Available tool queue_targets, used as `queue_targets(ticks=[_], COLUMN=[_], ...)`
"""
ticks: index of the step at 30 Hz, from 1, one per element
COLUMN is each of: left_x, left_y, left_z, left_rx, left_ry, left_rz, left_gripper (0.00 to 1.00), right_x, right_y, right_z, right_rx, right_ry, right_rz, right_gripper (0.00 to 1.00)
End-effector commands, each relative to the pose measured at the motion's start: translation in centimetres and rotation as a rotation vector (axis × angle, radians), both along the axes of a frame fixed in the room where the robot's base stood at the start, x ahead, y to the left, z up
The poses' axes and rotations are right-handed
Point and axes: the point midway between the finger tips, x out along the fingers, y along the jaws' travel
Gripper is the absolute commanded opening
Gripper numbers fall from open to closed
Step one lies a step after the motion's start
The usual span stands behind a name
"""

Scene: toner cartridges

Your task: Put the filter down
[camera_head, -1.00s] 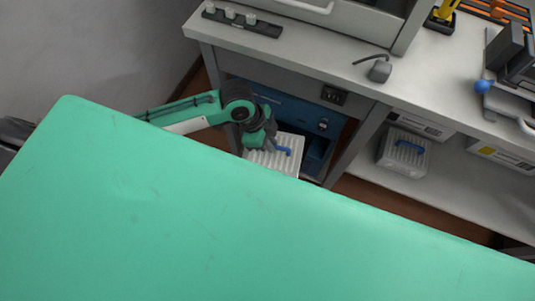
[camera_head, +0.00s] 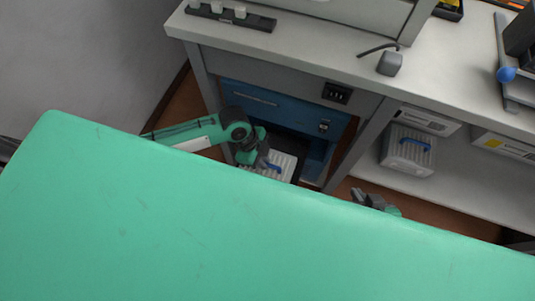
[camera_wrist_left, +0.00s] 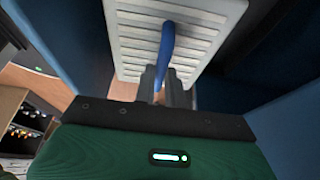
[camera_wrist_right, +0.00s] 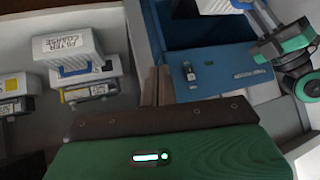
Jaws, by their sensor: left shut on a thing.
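The filter (camera_head: 284,161) is a white ribbed block with a blue handle, at the opening under the blue cabinet front (camera_head: 275,105). My left gripper (camera_head: 266,164) is shut on the handle. In the left wrist view the fingers (camera_wrist_left: 165,85) hold the blue handle, with the ribbed filter face (camera_wrist_left: 205,42) beyond and blue walls on both sides. Whether the filter's underside touches anything is hidden. My right gripper (camera_head: 368,199) is beyond the green surface's edge. In the right wrist view its fingers (camera_wrist_right: 157,85) are together and empty.
A second white filter (camera_head: 407,155) with a blue handle stands on the lower shelf (camera_head: 465,190) at right, near labelled boxes (camera_head: 503,146). A grey workbench (camera_head: 300,50) is above. The large green surface (camera_head: 220,230) hides the space below and in front.

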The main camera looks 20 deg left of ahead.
Motion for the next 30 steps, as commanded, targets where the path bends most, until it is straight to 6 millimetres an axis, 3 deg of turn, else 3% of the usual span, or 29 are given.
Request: queue_targets(ticks=[6,21,30], left_x=[0.1,4.2,4.1], left_y=[0.0,-0.2,-0.2], left_z=[-2.1,-2.1,-3.2], left_rx=[-0.002,-0.002,-0.002], left_ry=[-0.001,-0.002,-0.002], left_rz=[0.0,0.002,0.001], left_gripper=[0.0,0.0,0.0], right_x=[0.4,1.0,1.1], right_y=[1.1,2.7,3.4], right_z=[-0.1,0.0,0.1], right_rx=[0.036,0.096,0.126], right_ry=[-0.065,-0.168,-0.216], right_rz=[0.01,0.02,0.023], right_gripper=[0.0,0.0,0.0])
